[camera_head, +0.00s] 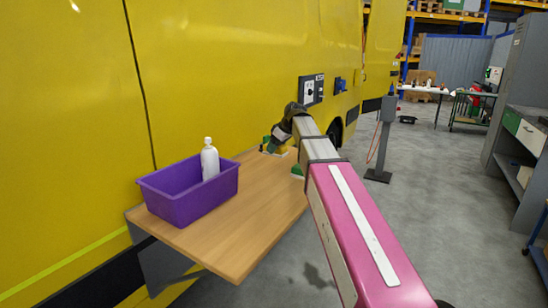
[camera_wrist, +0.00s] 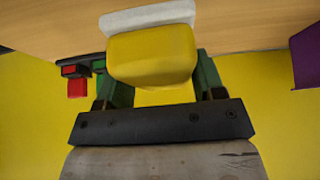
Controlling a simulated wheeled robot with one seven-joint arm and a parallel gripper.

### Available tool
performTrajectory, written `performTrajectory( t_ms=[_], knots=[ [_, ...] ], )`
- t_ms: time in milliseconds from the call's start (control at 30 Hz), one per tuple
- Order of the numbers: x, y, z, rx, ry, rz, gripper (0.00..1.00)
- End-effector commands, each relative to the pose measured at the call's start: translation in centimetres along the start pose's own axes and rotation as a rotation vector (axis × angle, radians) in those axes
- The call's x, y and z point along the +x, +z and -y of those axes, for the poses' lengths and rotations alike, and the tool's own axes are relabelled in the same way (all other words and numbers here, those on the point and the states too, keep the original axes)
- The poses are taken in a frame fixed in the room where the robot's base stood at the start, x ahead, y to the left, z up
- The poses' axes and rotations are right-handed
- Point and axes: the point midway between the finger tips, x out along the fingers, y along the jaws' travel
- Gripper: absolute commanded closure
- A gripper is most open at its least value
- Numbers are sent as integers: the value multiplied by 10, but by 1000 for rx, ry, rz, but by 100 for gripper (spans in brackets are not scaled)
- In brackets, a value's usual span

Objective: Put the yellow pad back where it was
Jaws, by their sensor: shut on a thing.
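The yellow pad (camera_wrist: 150,55), with a white layer along one side, is between the green fingers of my gripper (camera_wrist: 152,78) in the wrist view. My gripper is shut on it. In the head view my gripper (camera_head: 273,144) is at the far end of the wooden table, close to the yellow vehicle side. The pad (camera_head: 282,151) shows there only as a small patch of yellow and white, partly hidden by my arm. I cannot tell whether the pad touches the table top.
A purple bin (camera_head: 190,194) with a white bottle (camera_head: 209,160) stands at the near left of the table (camera_head: 245,225). A small green thing (camera_head: 298,171) lies near the table's right edge. A red block (camera_wrist: 77,86) shows beside my gripper. The table's middle is clear.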

Motion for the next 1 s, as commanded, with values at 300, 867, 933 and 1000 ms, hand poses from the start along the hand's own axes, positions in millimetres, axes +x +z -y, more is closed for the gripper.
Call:
performTrajectory(
  t_ms=[300, 867, 933, 1000],
  knots=[
    [20, -4, -10, 0, 0, 0, 86],
    [50, 14, -10, -1, 0, 0, 86],
    [52, 14, -10, -1, 0, 0, 86],
    [52, 14, -10, -1, 0, 0, 18]
  ],
)
